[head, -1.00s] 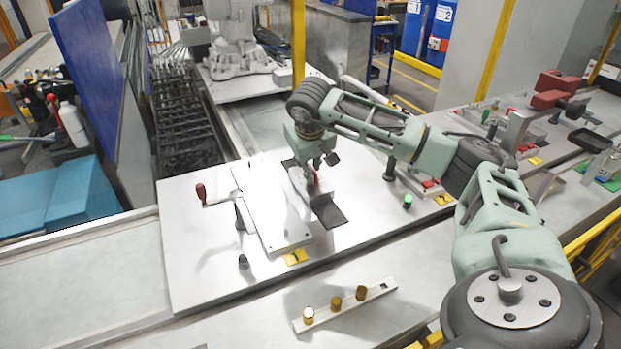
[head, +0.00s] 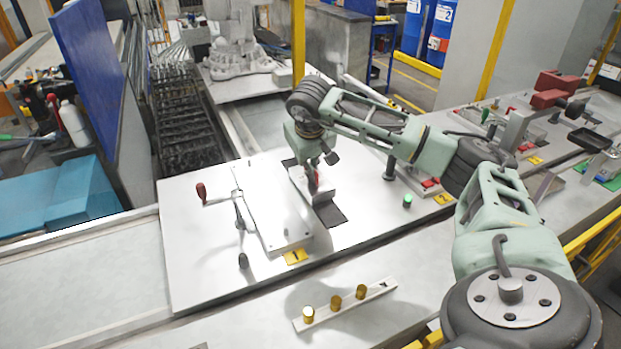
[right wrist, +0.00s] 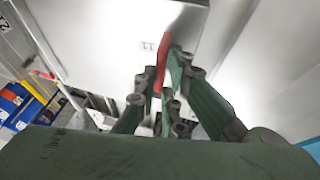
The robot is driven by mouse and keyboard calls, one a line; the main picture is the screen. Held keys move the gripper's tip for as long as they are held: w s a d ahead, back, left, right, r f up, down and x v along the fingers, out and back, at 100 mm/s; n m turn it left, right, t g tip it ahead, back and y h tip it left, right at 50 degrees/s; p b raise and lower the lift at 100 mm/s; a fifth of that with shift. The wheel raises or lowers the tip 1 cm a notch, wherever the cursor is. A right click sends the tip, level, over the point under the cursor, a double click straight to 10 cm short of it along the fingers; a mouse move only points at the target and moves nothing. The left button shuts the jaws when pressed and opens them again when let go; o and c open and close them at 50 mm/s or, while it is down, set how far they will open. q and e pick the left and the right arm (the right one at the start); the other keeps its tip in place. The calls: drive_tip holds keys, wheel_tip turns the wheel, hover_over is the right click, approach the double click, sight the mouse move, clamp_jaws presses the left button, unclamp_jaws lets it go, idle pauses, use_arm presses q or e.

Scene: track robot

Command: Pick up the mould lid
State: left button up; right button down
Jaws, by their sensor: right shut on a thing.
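A flat, pale grey plate (head: 265,215), apparently the mould lid, lies on the metal work table beside the yellow tag marked 1. My right gripper (head: 314,172) points down just right of the plate's far half. It is shut on a slim red handle, which shows between the fingers in the right wrist view (right wrist: 161,68). Below the gripper in the head view is a bright metal bracket (head: 322,190) on a dark strip. The handle's lower end and what it joins are hard to make out. My left gripper is out of view.
A rail with brass pegs (head: 335,304) lies in front. A green-capped post (head: 407,201) and yellow tag 2 (head: 443,199) are to the right. The table's left front is clear.

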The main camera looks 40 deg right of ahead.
wheel_tip(320, 180, up, 9)
drive_tip(key=shift+f+b, duration=0.1)
drive_tip(key=shift+b, duration=0.9)
drive_tip(key=shift+r, duration=0.55)
